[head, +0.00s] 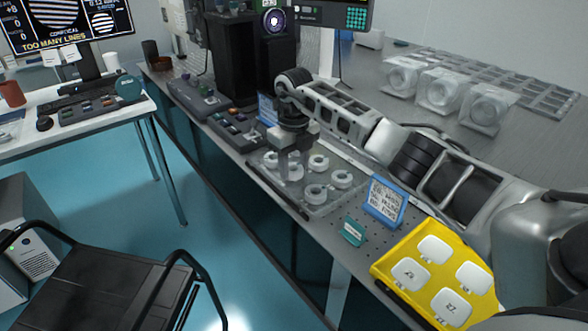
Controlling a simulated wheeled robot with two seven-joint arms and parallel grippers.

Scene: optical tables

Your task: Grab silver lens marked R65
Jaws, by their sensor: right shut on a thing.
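Several pale ring-shaped lens pieces stand in a clear tray (318,207) on the optical table. My right gripper (289,164) points down into the back left part of this tray. It is shut on one of the ring pieces (292,174), which is partly hidden by the fingers. Other rings stand apart from it, one at the right (341,179) and one at the front (315,194). No R65 mark can be read at this size, and I cannot tell whether the gripped ring is lifted. My left gripper is not in view.
A yellow tray (385,268) with several white labelled pieces is at the front right. A blue-framed sign (385,201) and a small teal sign (353,231) stand between the trays. Clear boxed parts (440,91) stand behind my arm. A black chair (105,283) is at lower left.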

